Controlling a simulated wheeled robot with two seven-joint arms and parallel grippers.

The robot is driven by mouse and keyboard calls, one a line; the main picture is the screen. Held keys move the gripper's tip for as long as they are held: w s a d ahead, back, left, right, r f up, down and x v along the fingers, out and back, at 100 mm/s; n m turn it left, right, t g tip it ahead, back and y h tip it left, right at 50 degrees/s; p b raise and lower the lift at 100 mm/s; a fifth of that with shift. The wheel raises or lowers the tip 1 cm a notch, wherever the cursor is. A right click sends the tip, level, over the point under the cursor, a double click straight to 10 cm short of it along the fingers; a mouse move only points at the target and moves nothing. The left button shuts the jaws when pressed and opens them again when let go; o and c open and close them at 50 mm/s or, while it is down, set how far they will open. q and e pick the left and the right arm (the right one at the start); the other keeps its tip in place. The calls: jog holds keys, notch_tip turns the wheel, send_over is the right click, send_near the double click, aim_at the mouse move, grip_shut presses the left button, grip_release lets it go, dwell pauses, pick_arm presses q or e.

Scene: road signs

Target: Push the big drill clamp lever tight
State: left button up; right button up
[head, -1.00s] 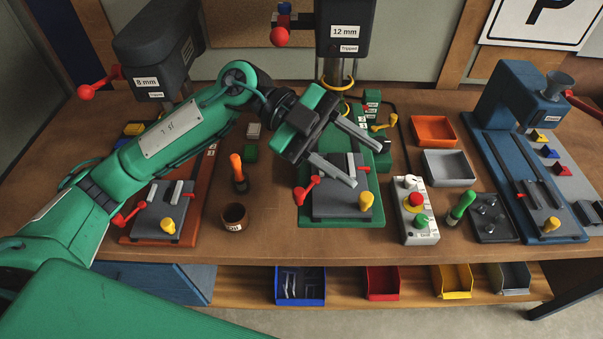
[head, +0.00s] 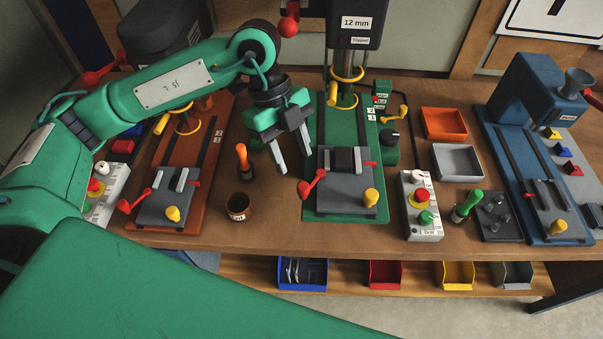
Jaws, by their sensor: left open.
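The big drill (head: 357,22), labelled 12 mm, stands at the back centre above a green base (head: 318,123). On that base is a dark grey clamp (head: 343,190) with a red lever (head: 312,184) on its left side and a yellow knob (head: 371,197) at front right. The lever slants up to the right, its red ball end at the lower left. My left gripper (head: 296,163) is open and empty, fingers pointing down, just behind and above the lever in the picture. I cannot tell whether it touches anything. My right gripper is not in view.
The smaller drill's orange base (head: 190,150) with its own red-lever clamp is at left. An orange-handled tool (head: 243,160) and a brown cup (head: 238,207) stand between the drills. A control box (head: 421,207) is right of the clamp. Orange (head: 444,124) and grey trays (head: 458,162) lie further right.

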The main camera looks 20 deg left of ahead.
aim_at(303, 186)
pick_arm(q)
jog(key=p+x, duration=0.1)
jog(key=x, duration=0.6)
jog(key=shift+p, duration=0.3)
grip_shut()
